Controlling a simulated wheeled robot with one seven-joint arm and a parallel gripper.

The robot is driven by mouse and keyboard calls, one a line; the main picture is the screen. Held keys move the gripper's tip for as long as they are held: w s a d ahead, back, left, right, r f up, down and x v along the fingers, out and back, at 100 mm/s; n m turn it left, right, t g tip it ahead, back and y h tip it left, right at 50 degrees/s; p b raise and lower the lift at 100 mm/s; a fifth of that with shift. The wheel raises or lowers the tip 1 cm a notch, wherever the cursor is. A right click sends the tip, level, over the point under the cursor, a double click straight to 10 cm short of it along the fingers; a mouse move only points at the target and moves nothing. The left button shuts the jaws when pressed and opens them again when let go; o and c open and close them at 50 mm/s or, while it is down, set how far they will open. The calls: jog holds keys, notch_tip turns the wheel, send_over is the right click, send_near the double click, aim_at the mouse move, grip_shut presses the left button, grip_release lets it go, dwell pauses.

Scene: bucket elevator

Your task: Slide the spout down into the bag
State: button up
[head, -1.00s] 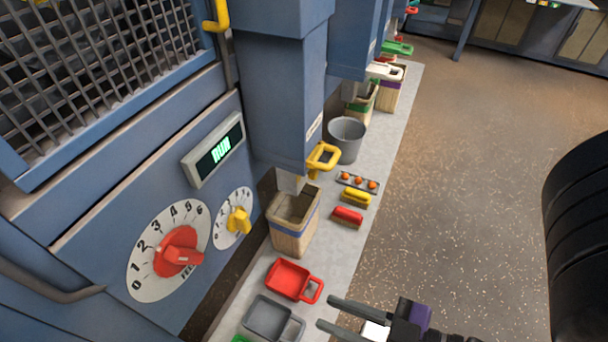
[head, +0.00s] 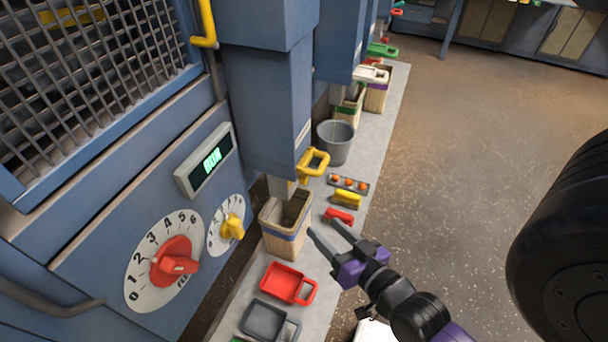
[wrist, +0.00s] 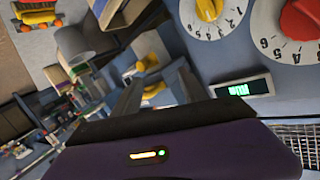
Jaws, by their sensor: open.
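The spout is the blue chute (head: 265,110) with a yellow loop handle (head: 313,165) on its lower right side. Its pale lower end (head: 281,187) shows at the back of the bag's mouth; I cannot tell how far it reaches in. The tan bag (head: 283,243) with a blue band stands upright and open below it. My gripper (head: 322,225) is open and empty, right of the bag and below the handle in the picture. In the wrist view a yellow loop, likely the handle (wrist: 148,62), shows beyond the fingers (wrist: 160,95).
A red scoop (head: 287,283) and grey scoop (head: 264,320) lie in front of the bag. The panel has a red dial (head: 173,262) and a display (head: 206,160) reading RUN.

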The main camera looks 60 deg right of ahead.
jog(key=d+f+m+g+p, duration=0.1)
jog(key=d+f+m, duration=0.3)
jog(key=d+m, duration=0.25)
jog(key=w+d+f+m+g+y, duration=0.1)
jog(key=d+f+m, duration=0.2)
jog(key=d+m, duration=0.3)
jog(key=d+f+m+g+p, duration=0.1)
jog(key=d+f+m, duration=0.35)
jog(key=d, duration=0.35)
jog(key=m+t+y, duration=0.8)
jog(key=m, duration=0.1)
send_near(307, 179)
jog(key=w, duration=0.4)
jog(key=shift+w+a+r+p, duration=0.1)
jog(key=shift+w+p, duration=0.15)
jog(key=shift+w, duration=1.45)
jog(key=shift+w+a+p, duration=0.1)
jog(key=shift+w+p, duration=0.1)
jog(key=shift+w, duration=1.5)
grip_shut()
